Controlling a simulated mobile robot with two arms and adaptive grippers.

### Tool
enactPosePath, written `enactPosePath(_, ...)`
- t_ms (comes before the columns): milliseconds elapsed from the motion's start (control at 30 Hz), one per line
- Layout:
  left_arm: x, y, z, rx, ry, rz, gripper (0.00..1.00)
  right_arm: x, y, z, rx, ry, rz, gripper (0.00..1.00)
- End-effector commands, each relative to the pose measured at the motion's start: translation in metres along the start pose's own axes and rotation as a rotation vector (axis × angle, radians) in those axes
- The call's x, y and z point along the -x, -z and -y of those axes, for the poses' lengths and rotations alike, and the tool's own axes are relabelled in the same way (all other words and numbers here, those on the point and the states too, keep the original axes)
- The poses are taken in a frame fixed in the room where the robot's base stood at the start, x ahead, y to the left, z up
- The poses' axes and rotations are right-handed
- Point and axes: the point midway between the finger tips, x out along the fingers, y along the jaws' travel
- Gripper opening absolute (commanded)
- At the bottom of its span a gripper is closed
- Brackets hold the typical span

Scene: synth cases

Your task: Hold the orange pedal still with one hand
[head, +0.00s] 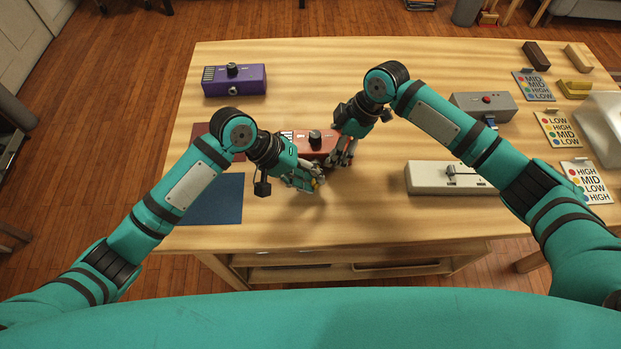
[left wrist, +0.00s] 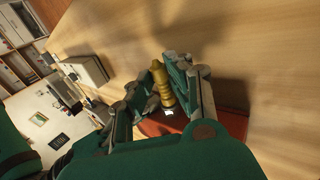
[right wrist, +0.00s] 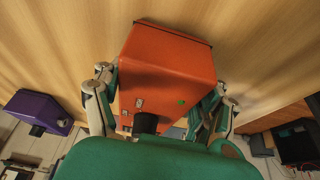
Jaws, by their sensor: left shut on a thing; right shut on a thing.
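The orange pedal (head: 303,143) sits on the table with a black knob on top. My right gripper (head: 340,155) is shut on it; in the right wrist view the fingers lie along both sides of the orange body (right wrist: 165,65). My left gripper (head: 314,184) is at the pedal's near side, shut on a brass ribbed plug (left wrist: 160,82). In the left wrist view the plug's far end is close to the orange body (left wrist: 225,122), by a small pale spot. I cannot tell whether the plug is inside the pedal. The grippers partly hide the pedal in the head view.
A purple pedal (head: 250,84) stands at the back left. A dark blue mat (head: 215,205) and a dark red mat (head: 202,130) lie left. A grey box (head: 500,101), a white slider box (head: 428,177), cards (head: 557,130) and blocks stand right. The front middle is clear.

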Motion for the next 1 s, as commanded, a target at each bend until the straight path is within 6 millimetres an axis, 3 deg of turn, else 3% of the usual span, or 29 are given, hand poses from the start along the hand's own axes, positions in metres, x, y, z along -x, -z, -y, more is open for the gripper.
enactPosePath(33, 0.0, 0.0, 0.0, 0.0, 0.0, 0.001, 0.21, -0.001, -0.001, 0.001, -0.001, 0.002, 0.002, 0.32)
enactPosePath(200, 0.0, 0.0, 0.0, 0.0, 0.0, 0.001, 0.43, -0.001, -0.001, 0.001, -0.002, 0.002, 0.002, 0.32)
enactPosePath(567, 0.005, 0.0, 0.0, -0.001, 0.0, -0.001, 0.44, -0.001, -0.001, 0.001, -0.002, 0.001, 0.002, 0.32)
enactPosePath(667, 0.018, 0.001, 0.0, -0.002, 0.0, -0.003, 0.44, -0.001, -0.001, 0.0, -0.002, 0.001, 0.002, 0.32)
enactPosePath(1000, 0.089, 0.001, 0.0, -0.001, 0.001, -0.003, 0.44, -0.001, -0.001, 0.0, -0.002, 0.001, 0.002, 0.32)
